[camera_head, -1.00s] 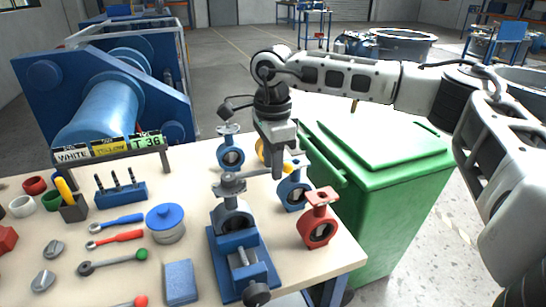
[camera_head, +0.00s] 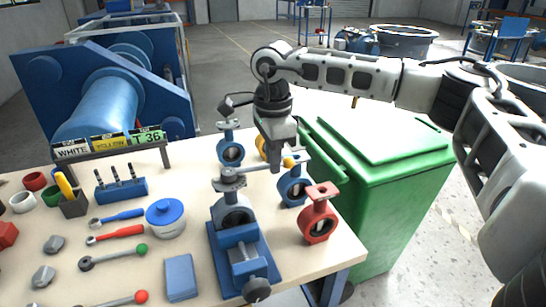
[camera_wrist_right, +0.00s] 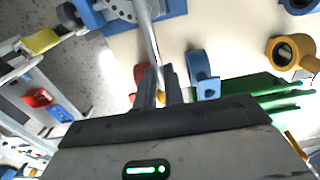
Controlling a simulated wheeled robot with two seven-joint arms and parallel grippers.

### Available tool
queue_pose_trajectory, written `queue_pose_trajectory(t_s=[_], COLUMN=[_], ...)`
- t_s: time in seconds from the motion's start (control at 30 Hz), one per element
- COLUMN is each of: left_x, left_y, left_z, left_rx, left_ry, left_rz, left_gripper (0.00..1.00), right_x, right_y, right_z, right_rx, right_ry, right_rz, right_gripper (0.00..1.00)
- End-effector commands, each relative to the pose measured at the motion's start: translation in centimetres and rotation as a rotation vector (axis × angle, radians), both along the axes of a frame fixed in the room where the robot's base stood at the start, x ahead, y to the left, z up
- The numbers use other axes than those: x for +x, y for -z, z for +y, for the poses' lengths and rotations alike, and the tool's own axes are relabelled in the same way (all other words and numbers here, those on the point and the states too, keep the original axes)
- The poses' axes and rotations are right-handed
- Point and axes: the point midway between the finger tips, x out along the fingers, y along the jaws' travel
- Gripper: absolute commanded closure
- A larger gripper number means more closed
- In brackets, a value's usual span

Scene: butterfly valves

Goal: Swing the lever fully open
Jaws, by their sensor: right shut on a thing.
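The valve (camera_head: 233,214), a grey and blue butterfly valve, stands upright in a blue vise (camera_head: 262,262) near the table's front right. Its lever (camera_head: 258,167) is a thin grey bar with a yellow tip, pointing right and slightly away from the valve's top in the head view. My right gripper (camera_head: 279,166) reaches down from above and is shut on the lever close to the yellow tip. In the right wrist view the lever (camera_wrist_right: 148,35) runs between the fingers of the gripper (camera_wrist_right: 155,85). My left gripper is not in view.
Loose blue valves (camera_head: 292,188) (camera_head: 230,150) and a red valve (camera_head: 318,216) stand around the vise. A yellow valve (camera_head: 261,146) is partly hidden behind my gripper. A green bin (camera_head: 385,190) stands right of the table. Tools and a blue-lidded pot (camera_head: 165,216) lie left.

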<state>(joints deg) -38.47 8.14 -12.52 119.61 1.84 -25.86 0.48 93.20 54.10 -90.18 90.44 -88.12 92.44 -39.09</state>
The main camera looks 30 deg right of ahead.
Motion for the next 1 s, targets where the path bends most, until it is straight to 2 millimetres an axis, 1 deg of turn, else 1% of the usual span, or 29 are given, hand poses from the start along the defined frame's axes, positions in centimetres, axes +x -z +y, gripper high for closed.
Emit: queue_pose_trajectory(t_s=[0.5,1.0], left_x=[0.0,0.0], left_y=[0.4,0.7], left_z=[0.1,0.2], left_rx=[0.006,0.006], left_ry=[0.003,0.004], left_rz=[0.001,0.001], left_gripper=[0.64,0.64], right_x=[-2.1,-3.5], right_y=[0.1,0.1], right_z=[0.8,1.7], right_rx=[0.003,0.002], right_ry=[0.231,0.42], right_rz=[-0.001,0.0], right_gripper=[1.0,1.0])
